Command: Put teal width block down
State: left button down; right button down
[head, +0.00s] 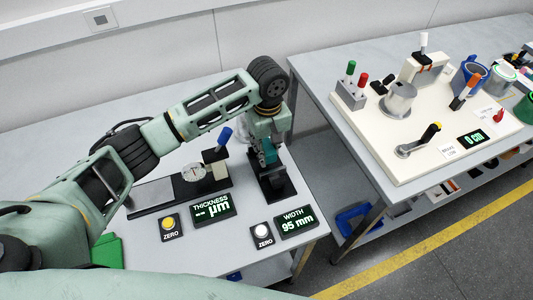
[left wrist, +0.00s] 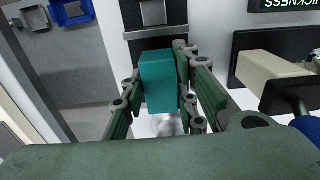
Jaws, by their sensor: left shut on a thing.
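My left gripper (head: 268,158) is shut on the teal width block (left wrist: 158,82), with a finger on each side of it. In the head view the gripper points down over the black width gauge (head: 280,190), at the right part of the near bench. In the left wrist view the block's far end is close to the gauge's black base (left wrist: 143,52) and its metal jaw (left wrist: 153,13). I cannot tell whether the block touches the gauge. The width display (head: 296,222) reads 95 mm. My right gripper is not in view.
The thickness display (head: 213,208) and two zero buttons are in front. A second bench with a cream board (head: 425,165) of tools stands right, across a gap.

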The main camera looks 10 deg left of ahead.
aim_at(267, 155)
pick_arm(q)
jog(key=shift+w+a+f, duration=0.15)
jog(key=shift+f, duration=0.05)
notch_tip(267, 155, down, 3)
jog(key=shift+f+p, duration=0.15)
jog(key=shift+p, duration=0.4)
jog(key=shift+f, duration=0.35)
jog(key=c, duration=1.4)
grip_release()
jog(key=shift+f, duration=0.1)
notch_tip(267, 155, up, 12)
jog(key=shift+r+b, duration=0.15)
jog(key=shift+b, duration=0.75)
